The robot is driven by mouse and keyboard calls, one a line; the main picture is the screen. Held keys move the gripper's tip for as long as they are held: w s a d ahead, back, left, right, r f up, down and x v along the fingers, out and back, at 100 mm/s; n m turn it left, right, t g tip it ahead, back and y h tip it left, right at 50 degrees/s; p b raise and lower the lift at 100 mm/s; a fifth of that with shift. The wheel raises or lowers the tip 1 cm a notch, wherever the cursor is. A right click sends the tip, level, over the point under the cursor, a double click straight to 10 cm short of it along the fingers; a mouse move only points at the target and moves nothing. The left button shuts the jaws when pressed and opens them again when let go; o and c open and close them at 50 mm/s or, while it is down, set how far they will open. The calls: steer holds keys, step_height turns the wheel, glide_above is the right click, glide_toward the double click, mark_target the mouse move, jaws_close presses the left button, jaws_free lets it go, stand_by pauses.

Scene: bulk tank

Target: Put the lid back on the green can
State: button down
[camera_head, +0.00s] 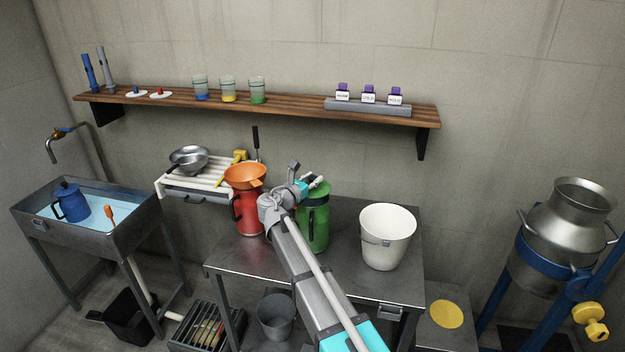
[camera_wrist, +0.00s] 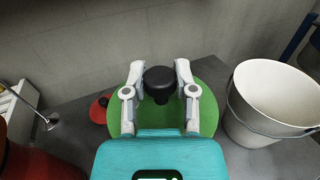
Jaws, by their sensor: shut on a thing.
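The green can (camera_head: 314,228) stands upright on the metal table, just right of the red can. My gripper (camera_head: 313,184) is over its top in the head view. In the wrist view my gripper (camera_wrist: 160,82) is shut on the black knob of the green lid (camera_wrist: 207,108), with one finger on each side. In the head view the lid (camera_head: 321,189) shows as a green edge at the can's top, partly hidden by my gripper. The wrist view looks down on the lid, which hides the can's mouth. I cannot tell whether the lid touches the rim.
The red can (camera_head: 249,212) with an orange funnel (camera_head: 245,176) stands close left. A white bucket (camera_head: 387,236) stands right of the green can. The wooden shelf (camera_head: 290,106) runs along the wall above.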

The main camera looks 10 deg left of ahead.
steer(key=shift+f+b, duration=1.1)
steer(key=shift+f, duration=0.25)
steer(key=shift+c, duration=1.7)
jaws_free()
steer(key=v, duration=1.2)
steer(key=shift+f, duration=0.1)
